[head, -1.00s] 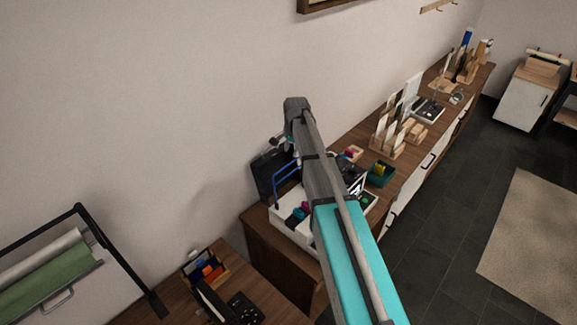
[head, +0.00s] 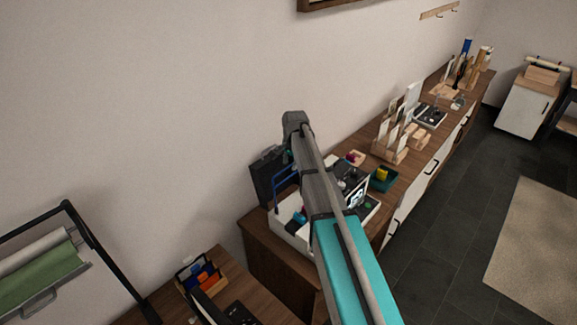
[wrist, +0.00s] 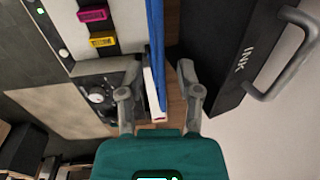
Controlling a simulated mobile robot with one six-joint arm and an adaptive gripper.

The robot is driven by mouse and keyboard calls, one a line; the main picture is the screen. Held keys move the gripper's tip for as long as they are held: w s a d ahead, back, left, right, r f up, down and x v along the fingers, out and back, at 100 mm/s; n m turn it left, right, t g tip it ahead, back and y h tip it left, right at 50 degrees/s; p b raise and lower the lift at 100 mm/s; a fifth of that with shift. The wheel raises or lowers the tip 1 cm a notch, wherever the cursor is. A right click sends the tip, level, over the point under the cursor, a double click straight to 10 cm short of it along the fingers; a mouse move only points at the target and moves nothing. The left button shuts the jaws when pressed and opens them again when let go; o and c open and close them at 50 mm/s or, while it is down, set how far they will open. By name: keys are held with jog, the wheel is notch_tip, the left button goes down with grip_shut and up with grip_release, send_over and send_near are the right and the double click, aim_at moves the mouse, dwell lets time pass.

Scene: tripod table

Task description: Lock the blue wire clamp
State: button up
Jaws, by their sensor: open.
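The blue wire clamp (wrist: 157,45) shows in the wrist view as a long blue bar running up between my gripper's fingers. In the head view the blue wire (head: 279,184) rises above the left side of a white tray, partly hidden by my arm. My gripper (wrist: 160,76) is open, with one finger on each side of the blue bar. I cannot tell whether either finger touches it. A narrow white edge (wrist: 153,92) lies beside the bar, between the fingers. My gripper's fingers are hidden in the head view.
A black case marked INK (wrist: 218,50), with a grey handle, stands close to the right finger. The white tray (head: 287,237) holds small items. Pink (wrist: 93,14) and yellow (wrist: 103,42) pieces lie left of the bar.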

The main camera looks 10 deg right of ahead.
jog(key=shift+c, duration=0.3)
grip_shut()
